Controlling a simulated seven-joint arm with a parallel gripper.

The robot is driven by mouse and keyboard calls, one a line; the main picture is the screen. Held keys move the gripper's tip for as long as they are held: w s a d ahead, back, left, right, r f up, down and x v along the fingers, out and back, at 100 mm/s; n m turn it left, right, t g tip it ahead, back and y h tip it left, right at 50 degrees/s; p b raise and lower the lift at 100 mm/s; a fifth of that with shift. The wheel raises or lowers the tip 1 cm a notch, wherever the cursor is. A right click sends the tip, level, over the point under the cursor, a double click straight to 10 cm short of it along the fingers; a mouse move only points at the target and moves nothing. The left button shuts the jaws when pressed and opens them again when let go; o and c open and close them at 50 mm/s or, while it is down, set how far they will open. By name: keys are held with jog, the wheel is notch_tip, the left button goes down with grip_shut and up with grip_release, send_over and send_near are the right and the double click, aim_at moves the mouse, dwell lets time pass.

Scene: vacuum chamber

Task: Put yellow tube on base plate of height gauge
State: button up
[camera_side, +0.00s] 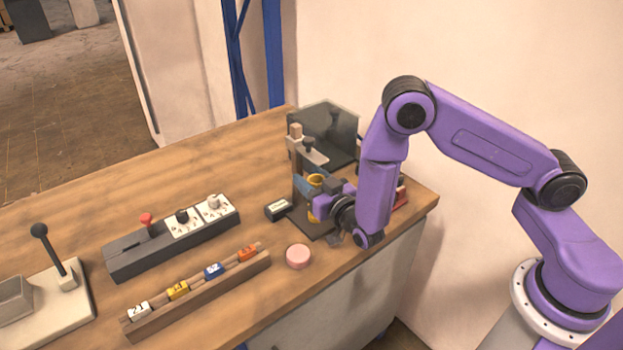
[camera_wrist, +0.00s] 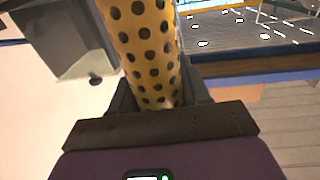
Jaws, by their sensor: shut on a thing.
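The yellow tube (camera_side: 315,181) is upright over the dark base plate (camera_side: 301,224) of the height gauge (camera_side: 297,163) in the side view. I cannot tell if its lower end touches the plate. My gripper (camera_side: 318,202) comes from the right and is shut on the tube, hiding its middle part. In the wrist view the tube (camera_wrist: 143,42) is yellow with dark round spots, and it stands between the two dark fingers of my gripper (camera_wrist: 160,95). The gauge's post rises just behind and left of the tube.
A small black block (camera_side: 278,209) lies just left of the plate. A pink round disc (camera_side: 298,256) lies in front. A dark box (camera_side: 330,130) stands behind the gauge. A switch panel (camera_side: 170,240) and a rack of labelled blocks (camera_side: 200,295) are at left.

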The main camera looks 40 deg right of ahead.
jog(key=o, duration=1)
jog(key=shift+f, duration=0.1)
